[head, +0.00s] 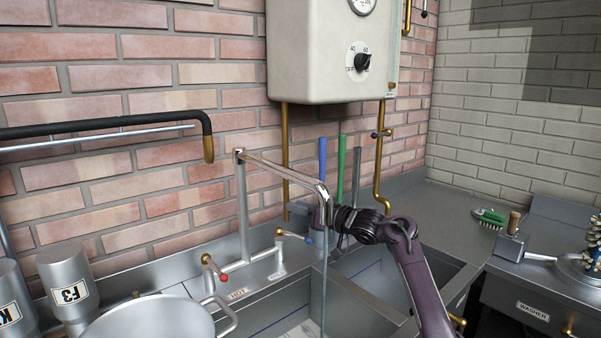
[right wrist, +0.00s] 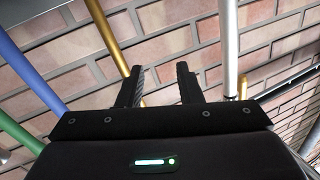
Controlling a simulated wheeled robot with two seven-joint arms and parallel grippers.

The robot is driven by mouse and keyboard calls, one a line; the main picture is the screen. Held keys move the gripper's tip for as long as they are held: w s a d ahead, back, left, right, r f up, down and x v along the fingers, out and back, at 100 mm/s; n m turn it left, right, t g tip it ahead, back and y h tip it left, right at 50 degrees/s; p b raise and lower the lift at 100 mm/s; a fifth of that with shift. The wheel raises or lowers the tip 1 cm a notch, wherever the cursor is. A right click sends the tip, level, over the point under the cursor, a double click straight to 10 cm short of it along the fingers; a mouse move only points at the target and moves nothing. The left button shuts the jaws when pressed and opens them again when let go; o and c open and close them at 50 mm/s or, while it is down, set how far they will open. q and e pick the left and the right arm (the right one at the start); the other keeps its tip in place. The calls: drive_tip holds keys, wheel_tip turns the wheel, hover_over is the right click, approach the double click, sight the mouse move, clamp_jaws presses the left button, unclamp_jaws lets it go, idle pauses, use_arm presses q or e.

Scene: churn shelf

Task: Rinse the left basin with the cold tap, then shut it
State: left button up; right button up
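The cold tap (head: 292,237) has a blue-tipped lever and stands at the back of the sink beside the red-tipped hot tap (head: 215,270). The swivel spout (head: 290,172) reaches right and forward. My left gripper is out of view.
A large metal pot (head: 150,322) and canisters (head: 68,285) stand at left. The right basin (head: 375,275) lies behind my right arm. Blue and green rods (head: 342,165) stand at the wall below the white heater (head: 325,50). A brush (head: 489,217) lies on the right counter.

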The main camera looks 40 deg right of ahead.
wheel_tip(320, 180, up, 11)
drive_tip(key=shift+c, duration=0.2)
